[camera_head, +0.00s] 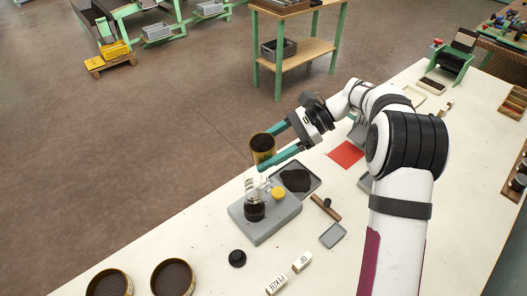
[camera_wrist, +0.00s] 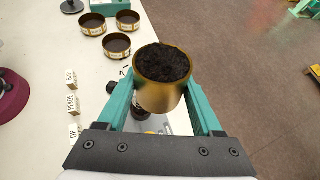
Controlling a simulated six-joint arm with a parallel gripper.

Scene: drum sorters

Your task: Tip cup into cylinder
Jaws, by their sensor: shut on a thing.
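My gripper (camera_head: 267,150) has teal fingers shut on a brass cup (camera_head: 262,157). The cup also shows in the wrist view (camera_wrist: 159,97), filled with dark granular material and close to upright. The clear glass cylinder (camera_head: 252,190) stands on a grey base (camera_head: 272,223), with dark material in its lower part. The cup is held in the air above and just beyond the cylinder in the head view. In the wrist view the cup hides most of the cylinder and base.
A yellow knob (camera_head: 278,193) sits on the base beside the cylinder. A tray of dark material (camera_head: 296,181) lies behind it. A black lid-like piece (camera_head: 237,258), white label blocks (camera_head: 302,262) and round sieves (camera_head: 172,278) are nearer. A red sheet (camera_head: 346,154) lies farther right.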

